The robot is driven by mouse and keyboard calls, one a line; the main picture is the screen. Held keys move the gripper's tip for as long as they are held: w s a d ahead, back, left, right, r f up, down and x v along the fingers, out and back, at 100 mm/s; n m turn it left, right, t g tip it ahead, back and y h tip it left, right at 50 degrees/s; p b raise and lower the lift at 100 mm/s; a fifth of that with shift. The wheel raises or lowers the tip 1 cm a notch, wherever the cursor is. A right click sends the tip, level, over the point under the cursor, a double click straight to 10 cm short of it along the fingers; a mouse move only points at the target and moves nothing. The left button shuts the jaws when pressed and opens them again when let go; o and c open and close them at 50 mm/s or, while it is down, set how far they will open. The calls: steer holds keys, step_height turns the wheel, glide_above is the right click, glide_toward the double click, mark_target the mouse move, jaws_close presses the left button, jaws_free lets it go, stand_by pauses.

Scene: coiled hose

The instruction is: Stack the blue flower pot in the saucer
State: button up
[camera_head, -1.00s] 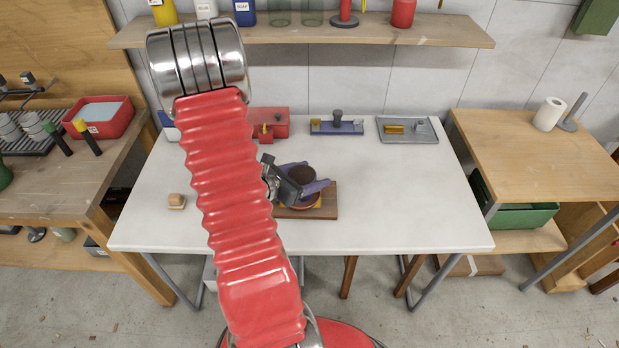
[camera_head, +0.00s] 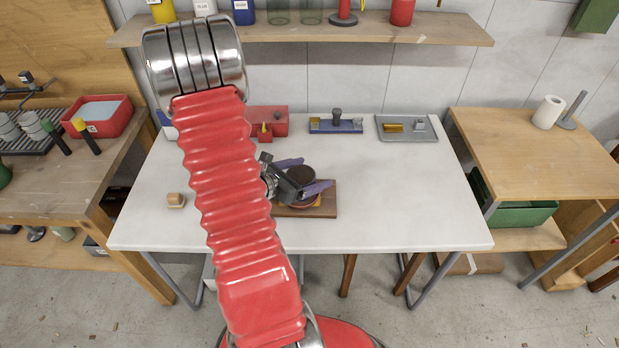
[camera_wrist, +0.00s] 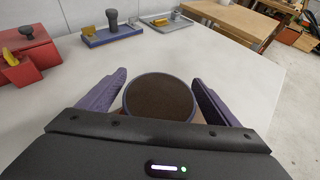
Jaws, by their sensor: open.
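The flower pot (camera_head: 301,173) has a dark brown filled top; in the wrist view its rim (camera_wrist: 131,88) is blue. It stands upright between the two purple fingers of my gripper (camera_head: 304,175). The fingers are spread, with a gap visible on each side of the pot in the wrist view (camera_wrist: 158,90). A reddish-brown edge, apparently the saucer (camera_head: 302,206), shows low under the pot on a wooden board. The pot's lower part and its contact with the saucer are mostly hidden by my gripper and the pot itself.
The wooden board (camera_head: 328,208) lies on the white table (camera_head: 400,200). A small tan block (camera_head: 176,200) lies at left. Behind are a red box (camera_head: 272,120), a blue tray with a stamp-like handle (camera_head: 336,126) and a grey tray (camera_head: 407,136). The table's right side is clear.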

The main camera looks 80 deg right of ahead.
steer(key=v, duration=1.1)
steer(key=shift+w+a+r, duration=0.15)
steer(key=shift+w+a, duration=0.05)
steer(key=shift+a, duration=0.1)
steer(key=shift+w, duration=0.1)
stand_by(0.4)
steer(key=w+a+r+m+t+y, duration=0.3)
steer(key=w+a+r+t, duration=0.1)
steer(key=a, duration=0.9)
steer(key=w+a+r+m+t+y, duration=0.4)
steer(key=a+r, duration=0.4)
steer(key=a, duration=0.6)
steer(key=w+a+r+m+t+y, duration=0.4)
steer(key=w+a+r, duration=0.3)
steer(key=a, duration=0.7)
steer(key=shift+a+t, duration=0.15)
steer(key=shift+t, duration=0.55)
